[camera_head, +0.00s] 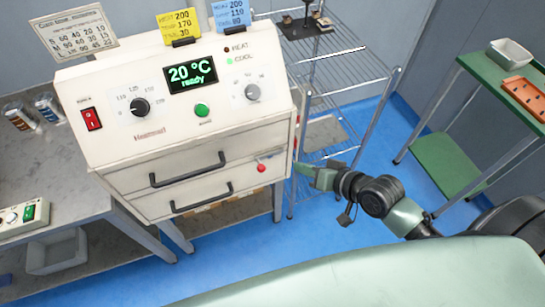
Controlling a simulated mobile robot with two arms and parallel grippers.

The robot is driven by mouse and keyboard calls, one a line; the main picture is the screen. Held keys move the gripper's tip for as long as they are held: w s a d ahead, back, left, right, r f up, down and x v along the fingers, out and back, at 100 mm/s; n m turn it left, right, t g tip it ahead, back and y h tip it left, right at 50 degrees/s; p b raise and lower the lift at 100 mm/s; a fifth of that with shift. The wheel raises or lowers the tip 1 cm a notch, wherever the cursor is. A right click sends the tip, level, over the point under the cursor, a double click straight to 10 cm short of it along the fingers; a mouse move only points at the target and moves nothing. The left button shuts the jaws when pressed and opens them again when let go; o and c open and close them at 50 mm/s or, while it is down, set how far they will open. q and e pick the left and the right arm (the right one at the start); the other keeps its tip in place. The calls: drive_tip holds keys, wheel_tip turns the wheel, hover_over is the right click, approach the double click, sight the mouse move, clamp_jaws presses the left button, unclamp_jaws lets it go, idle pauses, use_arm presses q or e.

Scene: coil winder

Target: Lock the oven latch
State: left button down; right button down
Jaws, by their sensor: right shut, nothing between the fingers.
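The cream oven (185,105) stands in the middle of the view, its display reading 20 °C ready. Its front has an upper handle (187,172) and a lower handle (202,198), both dark. Both fronts look closed. My left gripper is out of view.
A wire rack (335,75) stands behind and right of the oven. A green table (490,65) with a white bin (510,53) and an orange tray (524,96) is at the far right. A grey bench (50,185) is at left. Blue floor is open between.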

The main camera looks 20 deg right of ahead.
drive_tip(key=shift+a+r, duration=0.2)
drive_tip(key=shift+r, duration=0.4)
drive_tip(key=s+a+f+p+x, duration=0.1)
drive_tip(key=s+f+x, duration=0.1)
drive_tip(key=x, duration=1)
drive_tip(key=shift+w+a+f, duration=0.15)
drive_tip(key=shift+w+a, duration=0.15)
drive_tip(key=shift+w, duration=0.05)
drive_tip(key=shift+d+p, duration=0.15)
drive_tip(key=shift+p, duration=0.15)
